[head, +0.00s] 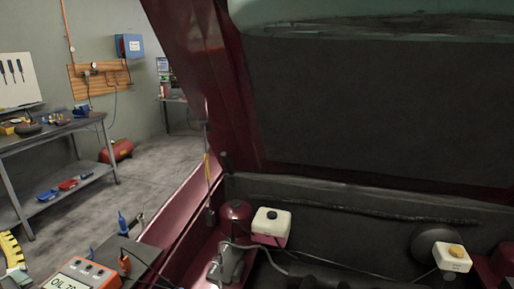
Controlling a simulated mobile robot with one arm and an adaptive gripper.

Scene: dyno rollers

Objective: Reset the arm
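My gripper and arm are not in view, so I cannot see the arm's pose. The head view looks into the open engine bay of a dark red car, with the raised hood (380,110) filling the upper right. An orange meter (84,274) with a display that seems to read "OIL" and a number shows at the bottom left.
A white reservoir with a black cap (271,226) and one with a yellow cap (452,258) sit in the bay. At left stand a workbench (50,132) with tools and a red tank (117,151). A blue box (129,46) hangs on the wall. Grey floor (150,178) is clear.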

